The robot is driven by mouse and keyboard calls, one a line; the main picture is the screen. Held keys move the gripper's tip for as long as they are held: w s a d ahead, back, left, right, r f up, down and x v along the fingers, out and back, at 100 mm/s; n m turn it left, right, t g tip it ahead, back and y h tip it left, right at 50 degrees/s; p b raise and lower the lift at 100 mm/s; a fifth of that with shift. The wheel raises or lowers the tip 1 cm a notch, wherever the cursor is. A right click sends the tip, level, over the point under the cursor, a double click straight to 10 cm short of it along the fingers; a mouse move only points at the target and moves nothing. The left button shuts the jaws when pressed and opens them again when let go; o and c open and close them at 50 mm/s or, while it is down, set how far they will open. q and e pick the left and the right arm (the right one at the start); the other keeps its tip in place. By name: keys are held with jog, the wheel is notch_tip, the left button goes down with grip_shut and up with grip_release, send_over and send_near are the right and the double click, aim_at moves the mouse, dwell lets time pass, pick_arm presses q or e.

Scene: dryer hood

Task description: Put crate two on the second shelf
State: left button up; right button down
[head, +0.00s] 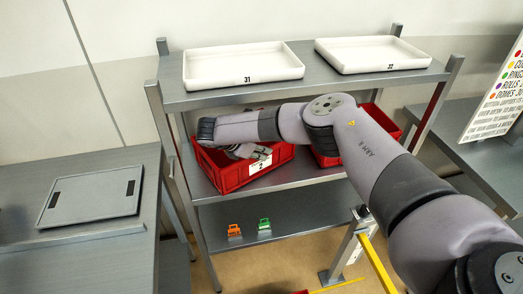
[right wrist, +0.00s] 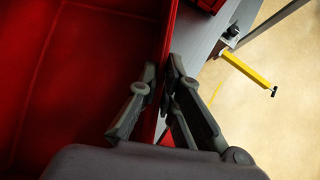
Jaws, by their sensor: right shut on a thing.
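The red crate two (head: 233,178), with a white label reading 2, is at the left of the rack's middle shelf (head: 310,177). It is turned at an angle to the shelf's front edge. I cannot tell whether its whole base touches the shelf. My right gripper (head: 246,151) is shut on its wall near the label. In the right wrist view, the two fingers of the gripper (right wrist: 161,78) stand on either side of the red crate wall (right wrist: 166,45). My right forearm crosses in front of the rack. My left gripper is out of view.
White trays 31 (head: 245,82) and 32 (head: 372,66) stand on the top shelf. Another red crate (head: 384,122) is partly hidden behind my arm. Orange (head: 234,231) and green (head: 264,225) clips sit on the lower shelf. A grey panel (head: 90,197) lies on the left table.

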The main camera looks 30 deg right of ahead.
aim_at(227, 168)
jog(key=c, duration=2.2)
grip_release()
jog(key=shift+f, duration=0.1)
jog(key=shift+c, duration=0.2)
jog(key=o, duration=0.5)
jog(key=shift+s, duration=0.1)
jog(key=shift+b+v, duration=0.8)
jog(key=shift+v, duration=0.4)
jog(key=a+b, duration=0.1)
jog(key=a, duration=0.2)
jog(key=s+a+b, duration=0.1)
jog(key=a, duration=0.3)
jog(key=a+b, duration=0.1)
jog(key=a, duration=0.2)
jog(key=shift+s+a, duration=0.35)
jog(key=shift+a, duration=0.05)
jog(key=shift+s+a+r+b, duration=0.2)
jog(key=shift+a+r+b, duration=0.15)
jog(key=shift+a, duration=0.4)
jog(key=shift+w, duration=0.1)
